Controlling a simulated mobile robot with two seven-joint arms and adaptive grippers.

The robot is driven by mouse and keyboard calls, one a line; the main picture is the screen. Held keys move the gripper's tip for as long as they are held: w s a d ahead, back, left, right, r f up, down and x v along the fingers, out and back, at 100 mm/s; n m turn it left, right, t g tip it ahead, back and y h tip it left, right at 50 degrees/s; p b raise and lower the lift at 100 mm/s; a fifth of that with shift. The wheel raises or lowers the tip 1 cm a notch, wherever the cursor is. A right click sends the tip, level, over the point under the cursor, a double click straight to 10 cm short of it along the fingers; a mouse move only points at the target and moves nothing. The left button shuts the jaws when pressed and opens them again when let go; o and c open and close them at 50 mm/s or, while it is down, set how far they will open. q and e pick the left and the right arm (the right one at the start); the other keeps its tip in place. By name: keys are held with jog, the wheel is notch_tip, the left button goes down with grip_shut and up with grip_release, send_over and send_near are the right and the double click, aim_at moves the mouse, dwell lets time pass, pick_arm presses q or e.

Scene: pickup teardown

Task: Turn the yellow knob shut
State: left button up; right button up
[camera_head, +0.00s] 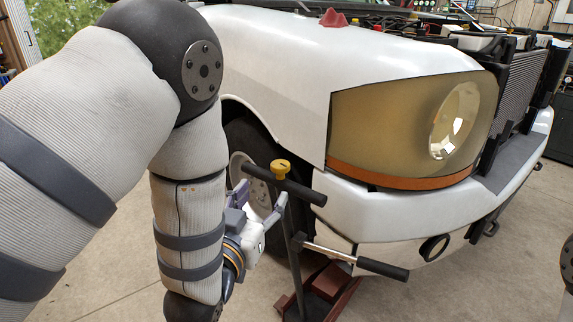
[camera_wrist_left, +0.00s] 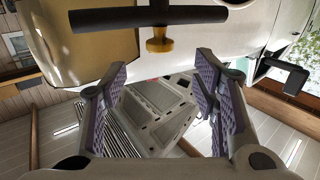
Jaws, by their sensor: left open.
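The yellow knob (camera_head: 280,168) sits on top of the black T-handle bar (camera_head: 305,193) of an upright stand in front of the truck's wheel. In the left wrist view the yellow knob (camera_wrist_left: 159,40) shows near the top middle, against the black bar (camera_wrist_left: 195,15), with the picture upside down. My right gripper is not in view.
The white truck front (camera_head: 270,60) with its headlight (camera_head: 400,125) stands close behind the handle. A second bar with a black grip (camera_head: 383,268) sticks out lower right. A dark red stand base (camera_head: 325,290) is on the floor. Floor at right (camera_head: 500,260) is clear.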

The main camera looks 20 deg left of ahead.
aim_at(277, 170)
pick_arm(q)
jog(key=w, duration=0.5)
jog(key=w+b, duration=0.1)
jog(key=w, duration=0.5)
jog(key=shift+w+d+r, duration=0.1)
jog(key=shift+w+d, duration=0.1)
jog(key=shift+w, duration=0.05)
jog(key=shift+w+r, duration=0.15)
jog(key=shift+w, duration=0.2)
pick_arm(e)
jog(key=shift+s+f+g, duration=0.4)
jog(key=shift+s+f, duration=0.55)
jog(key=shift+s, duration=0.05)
pick_arm(q)
jog(key=c, duration=1.2)
